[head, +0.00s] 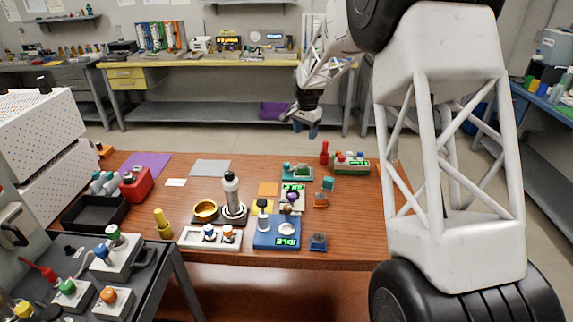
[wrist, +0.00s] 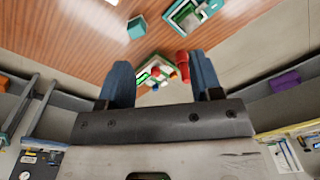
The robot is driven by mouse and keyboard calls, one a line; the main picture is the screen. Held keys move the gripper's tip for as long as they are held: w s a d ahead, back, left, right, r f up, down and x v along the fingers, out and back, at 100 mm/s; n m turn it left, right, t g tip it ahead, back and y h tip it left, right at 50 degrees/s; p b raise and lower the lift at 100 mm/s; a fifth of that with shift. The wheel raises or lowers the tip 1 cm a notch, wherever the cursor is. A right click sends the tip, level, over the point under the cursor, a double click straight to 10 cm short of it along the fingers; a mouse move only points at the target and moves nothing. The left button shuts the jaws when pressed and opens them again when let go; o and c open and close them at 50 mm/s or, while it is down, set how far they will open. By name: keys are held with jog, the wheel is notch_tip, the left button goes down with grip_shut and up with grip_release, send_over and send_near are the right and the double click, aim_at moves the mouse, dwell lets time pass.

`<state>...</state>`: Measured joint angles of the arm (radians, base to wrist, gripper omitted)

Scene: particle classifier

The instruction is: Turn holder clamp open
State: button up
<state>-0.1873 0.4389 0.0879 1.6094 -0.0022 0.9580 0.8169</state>
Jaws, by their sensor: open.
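My gripper (head: 299,123) hangs above and beyond the far edge of the wooden table, with its dark blue fingers apart and nothing between them. In the wrist view the gripper (wrist: 162,78) is also open. I cannot tell for certain which part is the holder clamp. A grey upright holder (head: 233,212) with a cylinder stands mid-table, and a small orange block with a teal top (head: 321,198) stands at the right. A green-and-white device (head: 351,162) with red knobs sits at the back right; it shows between the fingers in the wrist view (wrist: 154,74), apart from them.
A blue device with a display (head: 284,238) sits at the table's front. A red bottle-like piece (head: 324,153) stands at the back right. A gold bowl (head: 206,210), black tray (head: 95,213) and red box (head: 137,185) are at left.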

jog(key=m, duration=0.2)
send_over(286, 163)
jog(key=shift+g, duration=0.3)
notch_tip(286, 163, down, 14)
jog(key=shift+s+d+f, duration=0.1)
jog(key=shift+f, duration=0.1)
jog(key=shift+f, duration=0.1)
jog(key=shift+f, duration=3.8)
jog(key=c, duration=0.9)
